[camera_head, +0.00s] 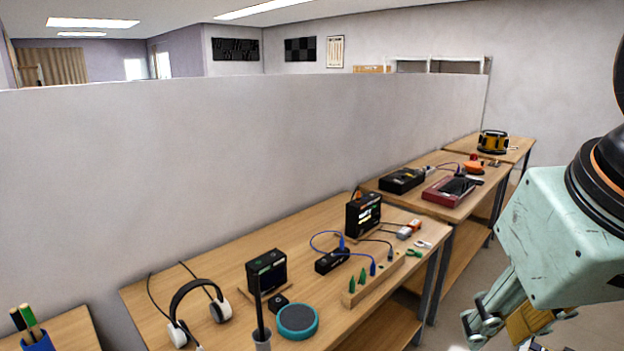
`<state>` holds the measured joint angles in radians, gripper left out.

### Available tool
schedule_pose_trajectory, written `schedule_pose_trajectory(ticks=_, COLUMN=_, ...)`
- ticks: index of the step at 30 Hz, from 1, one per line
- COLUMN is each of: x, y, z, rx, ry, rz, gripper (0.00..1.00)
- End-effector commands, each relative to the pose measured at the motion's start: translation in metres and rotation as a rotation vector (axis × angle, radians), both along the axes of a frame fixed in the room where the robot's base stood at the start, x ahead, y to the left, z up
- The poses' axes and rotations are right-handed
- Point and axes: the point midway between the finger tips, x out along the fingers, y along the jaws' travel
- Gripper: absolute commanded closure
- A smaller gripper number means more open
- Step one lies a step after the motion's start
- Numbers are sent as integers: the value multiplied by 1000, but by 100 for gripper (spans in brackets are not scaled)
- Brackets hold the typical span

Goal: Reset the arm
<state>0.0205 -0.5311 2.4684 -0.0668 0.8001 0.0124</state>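My arm's pale green block and dark joint rings fill the right side. Below them my gripper (508,330) hangs at the bottom right, over the floor in front of the workbench. Its metal linkages show, but the fingertips are cut off by the lower edge, so I cannot tell how wide it is. A tan-yellow piece shows between the linkages; I cannot tell whether it is part of the gripper or a separate thing.
A wooden workbench (215,259) holds white headphones (181,330), a teal round device (297,321), black boxes and cables. More benches (519,149) continue toward the back right. A grey partition (200,170) stands behind. Open floor (590,325) lies at the lower right.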

Motion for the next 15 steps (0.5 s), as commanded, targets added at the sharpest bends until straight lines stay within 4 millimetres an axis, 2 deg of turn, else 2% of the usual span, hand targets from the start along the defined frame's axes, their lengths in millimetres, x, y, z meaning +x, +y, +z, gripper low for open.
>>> schedule_pose_trajectory(ticks=3, x=-25, y=10, z=-5, rx=26, ry=25, rz=3, gripper=74)
schedule_pose_trajectory(ticks=6, x=-41, y=16, z=-8, rx=42, ry=43, rz=4, gripper=74)
schedule_pose_trajectory(ticks=10, x=-52, y=21, z=-12, rx=54, ry=58, rz=6, gripper=74)
schedule_pose_trajectory(ticks=15, x=-55, y=22, z=-12, rx=57, ry=62, rz=7, gripper=74)
